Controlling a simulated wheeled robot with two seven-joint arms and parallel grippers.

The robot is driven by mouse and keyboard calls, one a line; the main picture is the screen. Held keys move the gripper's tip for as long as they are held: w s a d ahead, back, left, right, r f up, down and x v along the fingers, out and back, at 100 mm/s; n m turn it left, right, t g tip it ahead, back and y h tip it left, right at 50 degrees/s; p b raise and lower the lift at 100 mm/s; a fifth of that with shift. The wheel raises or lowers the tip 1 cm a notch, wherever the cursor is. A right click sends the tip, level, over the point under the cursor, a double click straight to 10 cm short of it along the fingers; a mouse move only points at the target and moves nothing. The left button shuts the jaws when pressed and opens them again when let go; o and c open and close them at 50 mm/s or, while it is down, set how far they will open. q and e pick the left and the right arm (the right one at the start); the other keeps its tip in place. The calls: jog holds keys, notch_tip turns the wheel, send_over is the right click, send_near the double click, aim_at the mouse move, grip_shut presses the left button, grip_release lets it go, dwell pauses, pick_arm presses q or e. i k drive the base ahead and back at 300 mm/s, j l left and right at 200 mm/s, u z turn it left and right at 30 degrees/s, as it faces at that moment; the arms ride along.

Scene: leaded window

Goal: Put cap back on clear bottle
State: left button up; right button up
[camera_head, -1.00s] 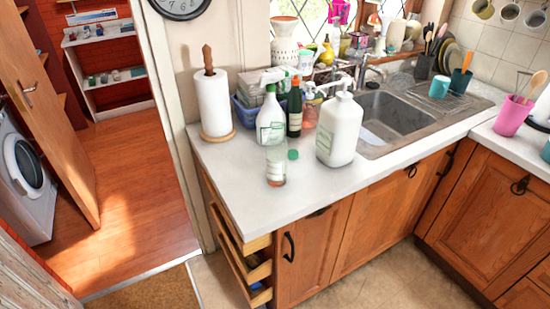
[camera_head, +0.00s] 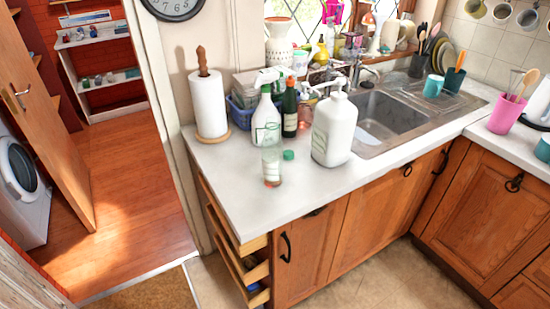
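The clear bottle (camera_head: 271,166) stands upright and uncapped on the white countertop, with a little pinkish liquid at its bottom. A small green cap (camera_head: 289,155) lies on the counter just right of the bottle, apart from it. Neither of my grippers shows in the head view.
Close behind the bottle stand a white spray bottle (camera_head: 266,115) and a dark green bottle (camera_head: 290,108). A large white pump bottle (camera_head: 334,130) is to the right, before the sink (camera_head: 388,122). A paper towel roll (camera_head: 210,105) stands left. The counter's front (camera_head: 245,200) is clear.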

aim_at(272, 146)
jog(key=i+j, duration=0.6)
jog(key=i, duration=0.2)
